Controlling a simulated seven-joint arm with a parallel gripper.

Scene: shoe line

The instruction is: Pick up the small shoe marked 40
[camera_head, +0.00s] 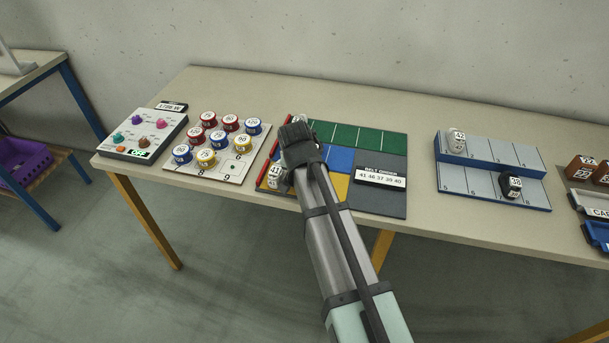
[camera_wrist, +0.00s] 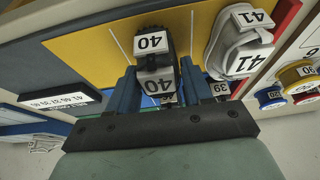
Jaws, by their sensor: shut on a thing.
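The dark shoe marked 40 (camera_wrist: 153,62) is between the two blue fingers of my gripper (camera_wrist: 158,78) in the wrist view. The fingers are shut on it, over the yellow part of the board (camera_wrist: 90,55). Whether it touches the board I cannot tell. In the head view my gripper (camera_head: 299,145) is over the left part of the board, and its body hides the shoe marked 40. A white shoe marked 41 (camera_wrist: 240,45) lies close beside it on the right in the wrist view; it also shows in the head view (camera_head: 273,178).
Another label, apparently 39 (camera_wrist: 220,88), shows behind the right finger. A number display (camera_head: 380,177) is on the board's grey part. A blue rack (camera_head: 490,152) holds shoes marked 42 (camera_head: 457,142) and 38 (camera_head: 511,184). Numbered round tins (camera_head: 207,157) stand left on a tray.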

